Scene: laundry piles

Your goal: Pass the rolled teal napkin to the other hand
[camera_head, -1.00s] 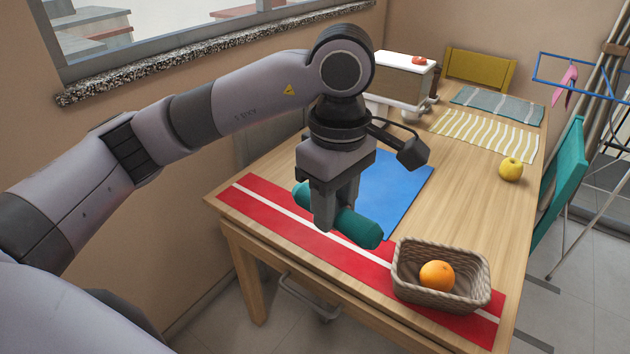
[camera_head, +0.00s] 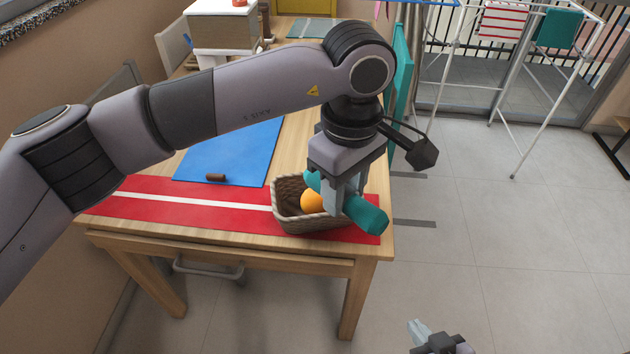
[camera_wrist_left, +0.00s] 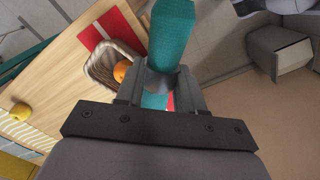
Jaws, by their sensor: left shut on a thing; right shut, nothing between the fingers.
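The rolled teal napkin (camera_head: 366,216) is in my left gripper (camera_head: 345,203), which is shut on it around its middle. In the head view it hangs above and in front of the basket's right side, tilted down to the right. In the left wrist view the napkin (camera_wrist_left: 172,38) runs up between the fingers (camera_wrist_left: 163,84). My right gripper (camera_head: 425,332) shows at the bottom edge of the head view, low over the floor area, shut and empty, well apart from the napkin.
A wicker basket (camera_head: 292,220) with an orange (camera_head: 312,201) stands on the red runner (camera_head: 225,222) at the table's near right corner. A blue mat (camera_head: 228,152) bears a small brown roll (camera_head: 216,178). A teal chair (camera_head: 402,75) stands right of the table.

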